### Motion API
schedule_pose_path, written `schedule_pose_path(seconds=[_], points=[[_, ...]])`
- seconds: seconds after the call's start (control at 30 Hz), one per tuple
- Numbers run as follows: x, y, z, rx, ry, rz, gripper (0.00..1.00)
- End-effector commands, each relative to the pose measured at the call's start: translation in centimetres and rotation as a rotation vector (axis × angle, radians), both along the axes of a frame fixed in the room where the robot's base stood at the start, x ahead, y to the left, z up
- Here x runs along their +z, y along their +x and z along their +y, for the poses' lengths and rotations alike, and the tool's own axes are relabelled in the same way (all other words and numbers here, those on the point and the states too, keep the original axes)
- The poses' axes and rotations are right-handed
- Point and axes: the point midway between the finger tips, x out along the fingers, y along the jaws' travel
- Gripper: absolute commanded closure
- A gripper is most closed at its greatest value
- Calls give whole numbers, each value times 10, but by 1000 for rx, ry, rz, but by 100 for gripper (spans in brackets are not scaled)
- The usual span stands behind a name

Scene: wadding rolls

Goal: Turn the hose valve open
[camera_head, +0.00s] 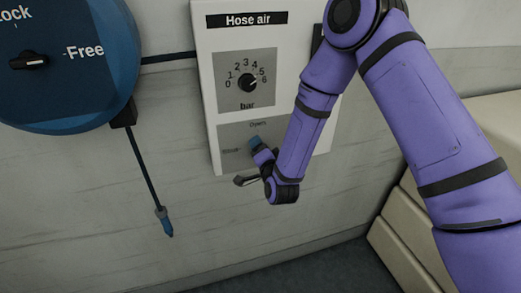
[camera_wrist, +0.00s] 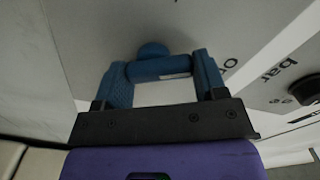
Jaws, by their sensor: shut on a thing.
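The hose valve's blue handle (camera_wrist: 160,68) lies crosswise between my gripper's two blue fingers in the wrist view, with a round blue hub (camera_wrist: 153,49) just beyond it. My gripper (camera_wrist: 162,76) is shut on the handle, one finger at each end. In the head view my gripper (camera_head: 256,143) is at the lower panel of the "Hose air" board, just below the "Open" label (camera_head: 257,125) and right of a second, blurred label (camera_head: 231,151). My wrist and arm hide most of the valve there, so its exact angle cannot be told.
A pressure dial (camera_head: 247,83) marked 0 to 6 bar sits above the valve on the white board (camera_head: 204,60). A blue round reel (camera_head: 65,85) with a hanging hose (camera_head: 148,170) is at the left. Cream blocks (camera_head: 400,240) stand at the lower right.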

Motion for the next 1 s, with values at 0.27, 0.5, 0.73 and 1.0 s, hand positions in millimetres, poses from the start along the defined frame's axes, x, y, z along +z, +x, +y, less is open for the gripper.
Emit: schedule_pose_path(seconds=[0.27,0.5,0.73,1.0], points=[[-2,1,-3,-2,235,71,59],[-2,1,-4,-1,393,116,59],[-2,0,-4,0,482,141,59],[-3,0,-3,1,518,152,59]])
